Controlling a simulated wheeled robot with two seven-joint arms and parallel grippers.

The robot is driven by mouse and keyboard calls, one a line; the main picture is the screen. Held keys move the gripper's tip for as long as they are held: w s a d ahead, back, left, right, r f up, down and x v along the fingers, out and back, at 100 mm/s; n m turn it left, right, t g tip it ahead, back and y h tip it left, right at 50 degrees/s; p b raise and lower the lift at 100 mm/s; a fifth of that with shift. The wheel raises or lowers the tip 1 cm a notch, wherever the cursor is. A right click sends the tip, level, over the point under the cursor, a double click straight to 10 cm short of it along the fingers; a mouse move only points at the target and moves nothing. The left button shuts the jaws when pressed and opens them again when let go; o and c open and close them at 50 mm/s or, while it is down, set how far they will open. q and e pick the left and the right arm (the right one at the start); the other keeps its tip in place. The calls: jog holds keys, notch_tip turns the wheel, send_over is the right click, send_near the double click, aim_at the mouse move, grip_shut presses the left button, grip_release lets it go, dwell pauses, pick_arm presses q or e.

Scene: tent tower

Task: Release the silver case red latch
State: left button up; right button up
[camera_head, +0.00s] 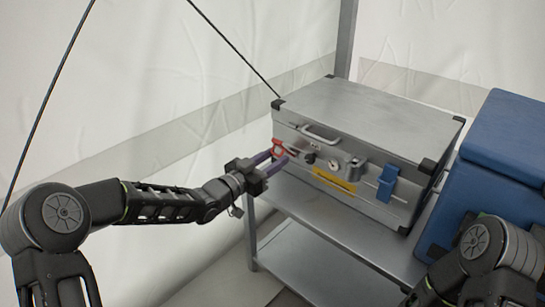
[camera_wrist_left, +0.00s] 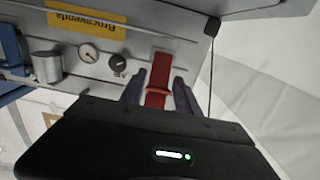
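The silver case (camera_head: 365,115) stands closed on a metal shelf; part of its front also fills the upper wrist view (camera_wrist_left: 210,65). Its red latch (camera_head: 278,146) is at the left end of the front face, and it shows as a red strap with a crossbar in the wrist view (camera_wrist_left: 160,72). My left gripper (camera_head: 275,158) is at the latch. In the wrist view its two purple fingers stand on either side of the red latch, with a small gap visible on each side, so it looks open. My right gripper is not visible; only my right arm shows at the lower right.
A blue latch (camera_head: 387,183), a carry handle (camera_head: 320,133), a gauge (camera_head: 334,163) and a yellow label (camera_head: 334,180) are on the case front. A blue box (camera_head: 500,165) stands to the right. The metal shelf (camera_head: 320,225) is bare in front of the case.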

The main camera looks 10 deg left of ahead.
pick_arm(q)
jog(key=o, duration=0.3)
jog(key=shift+w+r, duration=0.1)
jog(key=shift+r, duration=0.25)
jog(key=p+v, duration=0.2)
jog(key=v, duration=0.6)
jog(key=shift+p, duration=0.3)
